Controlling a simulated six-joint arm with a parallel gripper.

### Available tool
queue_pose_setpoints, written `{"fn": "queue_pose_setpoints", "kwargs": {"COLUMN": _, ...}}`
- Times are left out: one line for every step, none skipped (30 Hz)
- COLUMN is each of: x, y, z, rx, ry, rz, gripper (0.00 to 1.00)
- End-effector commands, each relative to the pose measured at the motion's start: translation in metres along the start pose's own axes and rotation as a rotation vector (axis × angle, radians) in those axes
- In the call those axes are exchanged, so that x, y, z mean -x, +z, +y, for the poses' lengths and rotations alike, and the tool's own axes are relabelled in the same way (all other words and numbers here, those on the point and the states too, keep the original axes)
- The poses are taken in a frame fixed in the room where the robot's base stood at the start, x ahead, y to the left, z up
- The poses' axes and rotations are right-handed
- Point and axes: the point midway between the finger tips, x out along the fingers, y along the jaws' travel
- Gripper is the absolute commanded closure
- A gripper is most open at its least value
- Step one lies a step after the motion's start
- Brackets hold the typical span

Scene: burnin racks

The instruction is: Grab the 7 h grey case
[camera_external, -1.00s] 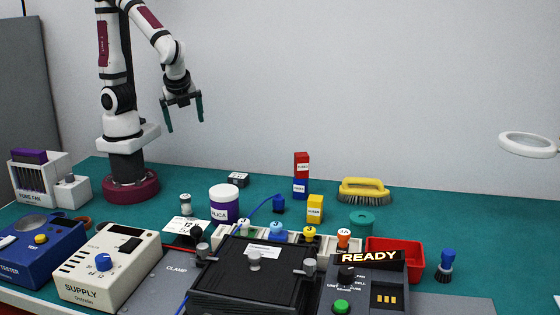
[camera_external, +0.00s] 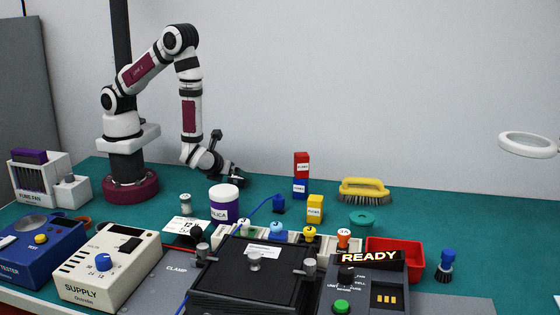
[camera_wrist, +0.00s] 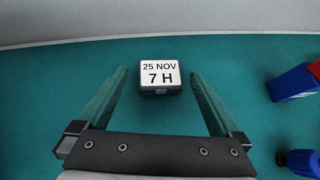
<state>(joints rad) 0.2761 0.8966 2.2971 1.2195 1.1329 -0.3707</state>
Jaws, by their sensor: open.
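The small dark grey case (camera_wrist: 161,90) lies on the green mat, straight ahead of my gripper in the wrist view. Its white label reads "25 NOV 7 H". My gripper (camera_wrist: 158,84) is open, with one green finger on the left and one on the right. The case sits between the lines of the two fingers, near their tips, and is not gripped. In the external view my gripper (camera_external: 236,178) is low over the mat behind the white jar, and the case is hidden there.
The mat (camera_wrist: 60,95) around the case is clear in the wrist view.

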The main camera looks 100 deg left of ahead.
Motion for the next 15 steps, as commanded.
{"fn": "queue_pose_setpoints", "kwargs": {"x": -0.011, "y": 0.000, "z": 0.002, "rx": 0.000, "ry": 0.006, "rz": 0.000, "gripper": 0.00}}
{"fn": "queue_pose_setpoints", "kwargs": {"x": -0.017, "y": 0.001, "z": 0.002, "rx": 0.001, "ry": 0.005, "rz": 0.000, "gripper": 0.00}}
{"fn": "queue_pose_setpoints", "kwargs": {"x": -0.023, "y": 0.001, "z": 0.002, "rx": 0.000, "ry": 0.005, "rz": -0.001, "gripper": 0.00}}
{"fn": "queue_pose_setpoints", "kwargs": {"x": -0.026, "y": 0.001, "z": 0.002, "rx": 0.000, "ry": 0.004, "rz": 0.000, "gripper": 0.00}}
{"fn": "queue_pose_setpoints", "kwargs": {"x": -0.029, "y": 0.001, "z": 0.001, "rx": 0.001, "ry": 0.003, "rz": 0.000, "gripper": 0.00}}
{"fn": "queue_pose_setpoints", "kwargs": {"x": -0.031, "y": 0.001, "z": 0.001, "rx": 0.001, "ry": 0.002, "rz": 0.000, "gripper": 0.00}}
{"fn": "queue_pose_setpoints", "kwargs": {"x": -0.031, "y": 0.001, "z": 0.001, "rx": 0.001, "ry": 0.001, "rz": 0.000, "gripper": 0.00}}
{"fn": "queue_pose_setpoints", "kwargs": {"x": -0.032, "y": 0.001, "z": 0.001, "rx": 0.001, "ry": 0.001, "rz": 0.000, "gripper": 0.00}}
{"fn": "queue_pose_setpoints", "kwargs": {"x": -0.031, "y": 0.001, "z": 0.001, "rx": 0.001, "ry": 0.000, "rz": 0.000, "gripper": 0.00}}
{"fn": "queue_pose_setpoints", "kwargs": {"x": -0.031, "y": 0.001, "z": 0.000, "rx": 0.001, "ry": 0.000, "rz": 0.000, "gripper": 0.00}}
{"fn": "queue_pose_setpoints", "kwargs": {"x": -0.031, "y": 0.001, "z": 0.000, "rx": 0.001, "ry": 0.000, "rz": 0.000, "gripper": 0.00}}
{"fn": "queue_pose_setpoints", "kwargs": {"x": -0.031, "y": 0.001, "z": 0.000, "rx": 0.001, "ry": 0.000, "rz": 0.000, "gripper": 0.02}}
{"fn": "queue_pose_setpoints", "kwargs": {"x": -0.031, "y": 0.001, "z": 0.000, "rx": 0.001, "ry": 0.000, "rz": 0.000, "gripper": 0.07}}
{"fn": "queue_pose_setpoints", "kwargs": {"x": -0.031, "y": 0.001, "z": 0.000, "rx": 0.001, "ry": 0.000, "rz": 0.000, "gripper": 0.13}}
{"fn": "queue_pose_setpoints", "kwargs": {"x": -0.031, "y": 0.001, "z": 0.000, "rx": 0.001, "ry": 0.000, "rz": 0.000, "gripper": 0.20}}
